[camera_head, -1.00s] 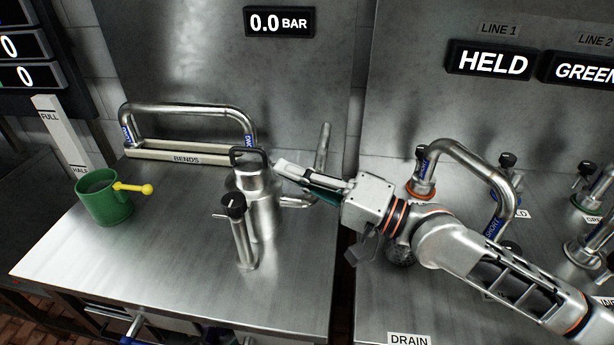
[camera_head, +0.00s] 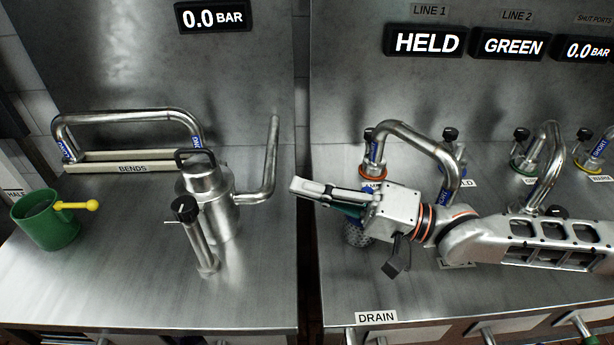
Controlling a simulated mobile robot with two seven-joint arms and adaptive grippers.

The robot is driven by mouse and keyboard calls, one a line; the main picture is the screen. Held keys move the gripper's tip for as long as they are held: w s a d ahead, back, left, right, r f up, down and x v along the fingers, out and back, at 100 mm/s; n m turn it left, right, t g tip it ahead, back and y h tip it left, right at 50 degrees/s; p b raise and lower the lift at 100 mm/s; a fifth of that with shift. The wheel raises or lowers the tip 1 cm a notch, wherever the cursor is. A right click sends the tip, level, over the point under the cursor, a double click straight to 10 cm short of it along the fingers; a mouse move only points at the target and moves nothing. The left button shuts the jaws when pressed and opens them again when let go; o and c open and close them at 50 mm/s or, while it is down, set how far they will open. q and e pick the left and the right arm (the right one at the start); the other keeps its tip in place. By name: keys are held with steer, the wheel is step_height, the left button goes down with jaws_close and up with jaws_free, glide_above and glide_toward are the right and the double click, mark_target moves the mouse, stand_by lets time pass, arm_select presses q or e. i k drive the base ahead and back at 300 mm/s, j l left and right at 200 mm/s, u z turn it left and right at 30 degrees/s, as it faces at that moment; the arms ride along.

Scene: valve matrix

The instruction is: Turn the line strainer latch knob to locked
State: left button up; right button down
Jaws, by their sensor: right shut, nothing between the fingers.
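A steel canister (camera_head: 212,192) with a black handle on top and a bent side pipe stands on the left bench; it looks like the line strainer. In front of it a slim steel post leans slightly, topped by a black knob (camera_head: 185,208) with a thin light pointer; whether this is the latch knob, and its locked mark, I cannot tell. My right gripper (camera_head: 297,189) is shut and empty, pointing left, right of the canister and apart from it and the knob. My left gripper is not in view.
A green mug (camera_head: 45,220) with a yellow-knobbed rod stands at the left. A bends rack (camera_head: 130,167) is behind the canister. A mesh cylinder (camera_head: 357,234) is partly hidden below my right gripper. Bent pipes (camera_head: 418,143) rise on the right bench. The left bench front is clear.

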mark_target(185, 210)
steer(key=k, duration=1)
